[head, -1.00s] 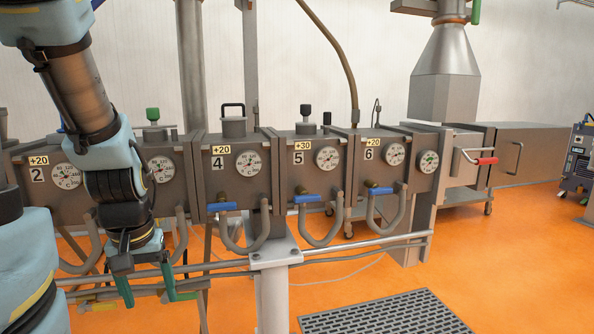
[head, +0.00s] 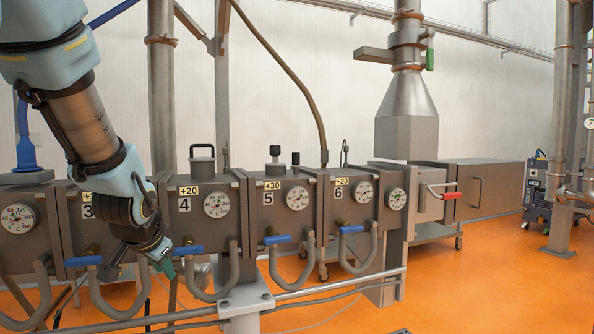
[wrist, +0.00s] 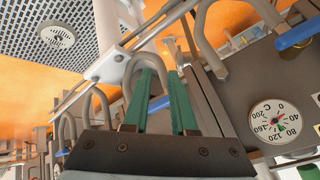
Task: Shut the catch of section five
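Section five (head: 285,205) is a grey box in the head view, marked "+30" and "5", with a round dial (head: 296,198) on its front. Two black knobs stand on its top, and a blue lever (head: 270,242) sits low on its front left beside a bent grey pipe. I cannot tell for sure which part is the catch or how it stands. My gripper (head: 163,262) is low in front of sections three and four, left of section five and apart from it. In the wrist view my gripper's green fingers (wrist: 163,85) are apart, with no object clearly held between them.
Section four (head: 205,213) and section six (head: 352,203) flank section five. U-shaped pipes (head: 235,268) and a long rail (head: 330,292) stick out below the boxes. A red-handled lever (head: 441,194) is further right.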

